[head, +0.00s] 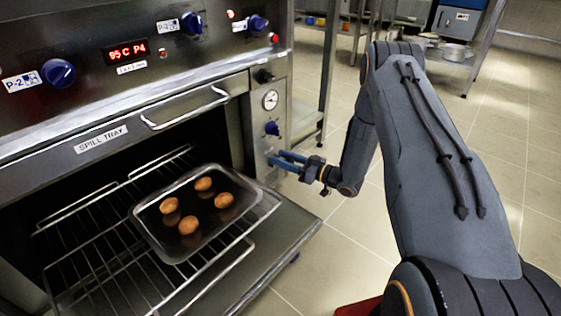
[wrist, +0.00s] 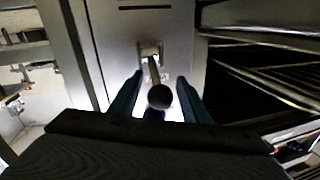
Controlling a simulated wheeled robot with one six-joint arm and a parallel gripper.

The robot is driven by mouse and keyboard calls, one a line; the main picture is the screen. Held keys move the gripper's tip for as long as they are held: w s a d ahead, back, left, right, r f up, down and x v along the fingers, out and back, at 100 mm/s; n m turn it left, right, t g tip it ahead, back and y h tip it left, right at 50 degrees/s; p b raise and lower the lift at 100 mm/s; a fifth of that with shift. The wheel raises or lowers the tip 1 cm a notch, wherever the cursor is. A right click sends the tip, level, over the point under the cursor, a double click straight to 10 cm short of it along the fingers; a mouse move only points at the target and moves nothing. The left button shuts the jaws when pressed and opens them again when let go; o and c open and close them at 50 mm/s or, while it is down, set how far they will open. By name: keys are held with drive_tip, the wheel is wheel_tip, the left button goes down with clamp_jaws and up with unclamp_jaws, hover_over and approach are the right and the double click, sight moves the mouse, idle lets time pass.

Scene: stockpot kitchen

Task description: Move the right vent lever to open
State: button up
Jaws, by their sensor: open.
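A lever (wrist: 154,68) with a dark round knob (wrist: 159,96) sticks out of a light plate on the oven's front panel in the wrist view. It seems to be the vent lever; no label on it is readable. My gripper (wrist: 160,80) is open, with one blue finger on each side of the lever and gaps visible between. In the head view my gripper (head: 277,159) is at the lower part of the panel right of the oven opening, below a blue knob (head: 272,128). The lever is hidden or too small to make out there.
The oven door (head: 283,228) is folded down beside my gripper. A tray (head: 178,250) with several brown buns sits on the pulled-out rack (head: 88,262). A gauge (head: 270,100) and a black knob (head: 264,76) are above. Floor to the right is open.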

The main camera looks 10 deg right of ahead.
drive_tip(key=shift+w+a, duration=0.2)
clamp_jaws()
